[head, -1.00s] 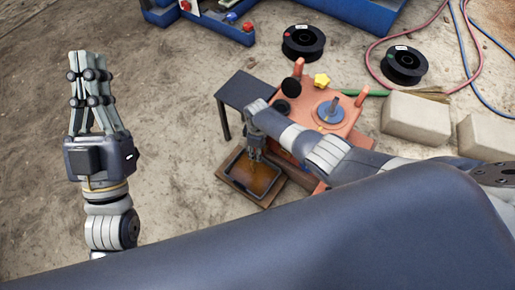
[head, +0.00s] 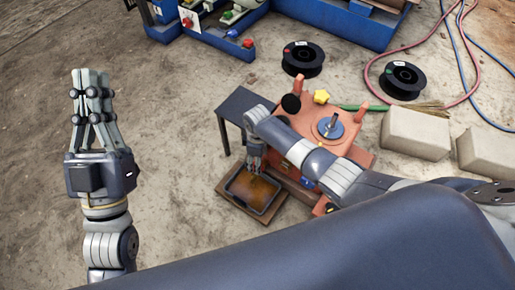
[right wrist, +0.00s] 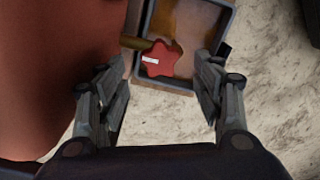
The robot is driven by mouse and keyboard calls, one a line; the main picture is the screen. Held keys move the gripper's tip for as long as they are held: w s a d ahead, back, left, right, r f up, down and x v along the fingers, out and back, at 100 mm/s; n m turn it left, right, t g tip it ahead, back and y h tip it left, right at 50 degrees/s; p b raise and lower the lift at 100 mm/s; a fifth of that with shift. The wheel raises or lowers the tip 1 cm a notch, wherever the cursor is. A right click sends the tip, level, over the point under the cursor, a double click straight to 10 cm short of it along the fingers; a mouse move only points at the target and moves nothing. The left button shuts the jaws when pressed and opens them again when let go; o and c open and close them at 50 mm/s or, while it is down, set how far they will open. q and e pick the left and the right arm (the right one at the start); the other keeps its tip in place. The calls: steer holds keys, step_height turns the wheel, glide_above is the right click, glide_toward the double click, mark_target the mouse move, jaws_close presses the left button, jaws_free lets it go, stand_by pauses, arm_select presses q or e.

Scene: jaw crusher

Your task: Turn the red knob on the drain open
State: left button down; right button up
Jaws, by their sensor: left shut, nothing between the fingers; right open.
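The red knob (right wrist: 161,59) is star-shaped with a white label and sits on the end of a brass-coloured drain pipe (right wrist: 136,43) in the right wrist view. My right gripper (right wrist: 167,72) is open, with one finger on each side of the knob; I cannot tell whether either finger touches it. In the head view the right gripper (head: 254,160) points down beside the orange machine (head: 310,125), above the tray, and the knob is hidden there. My left gripper (head: 92,78) is shut and empty, raised at the left, far from the machine.
A dark tray (head: 238,201) with brownish liquid lies on a wooden board below the drain. A dark side table (head: 240,103) stands left of the machine. Black spools (head: 303,60), pale blocks (head: 415,134) and hoses (head: 368,75) lie behind and right. Floor at left is clear.

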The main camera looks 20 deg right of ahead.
step_height(320, 180, up, 7)
steer(key=shift+r, duration=0.2)
stand_by(0.6)
